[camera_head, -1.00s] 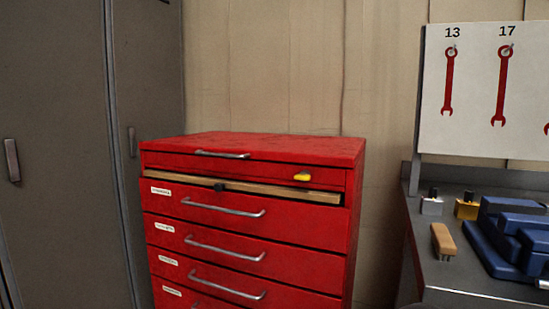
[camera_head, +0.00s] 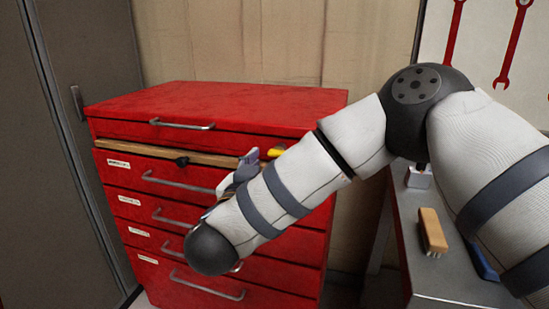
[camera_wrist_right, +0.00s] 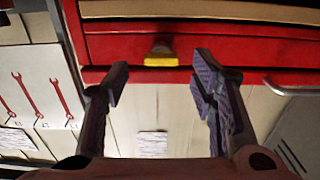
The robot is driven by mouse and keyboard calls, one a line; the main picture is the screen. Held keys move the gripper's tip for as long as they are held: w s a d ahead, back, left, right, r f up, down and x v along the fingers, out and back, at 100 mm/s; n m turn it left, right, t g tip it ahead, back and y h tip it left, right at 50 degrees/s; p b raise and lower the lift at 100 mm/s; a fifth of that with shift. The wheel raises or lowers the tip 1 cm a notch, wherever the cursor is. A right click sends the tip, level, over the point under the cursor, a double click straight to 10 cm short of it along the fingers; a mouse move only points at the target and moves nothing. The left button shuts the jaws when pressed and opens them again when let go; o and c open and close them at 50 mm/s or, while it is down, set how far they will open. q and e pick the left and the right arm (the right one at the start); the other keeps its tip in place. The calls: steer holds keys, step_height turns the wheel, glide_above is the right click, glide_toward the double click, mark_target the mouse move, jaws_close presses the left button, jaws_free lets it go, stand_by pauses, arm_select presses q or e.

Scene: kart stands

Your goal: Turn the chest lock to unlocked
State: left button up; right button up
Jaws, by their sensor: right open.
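The red tool chest (camera_head: 215,105) stands ahead, its front facing me. My right gripper (camera_head: 243,168) is at the chest's front, just left of the lock in the head view. In the wrist view the gripper (camera_wrist_right: 162,80) is open and empty, with the lock between the lines of its fingers, apparently just beyond the tips. My left gripper is out of view.
A tan wooden strip (camera_head: 140,149) with a small black piece (camera_head: 182,161) runs under the top drawer. Metal drawer handles (camera_head: 180,185) stick out below. A grey workbench with a wooden brush (camera_head: 432,231) is at right; a grey cabinet (camera_head: 75,200) is at left.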

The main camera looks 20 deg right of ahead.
mark_target(276, 155)
steer(key=x, duration=0.4)
steer(key=shift+w, duration=0.1)
steer(key=c, duration=1.2)
steer(key=shift+o, duration=0.2)
steer(key=shift+r, duration=0.1)
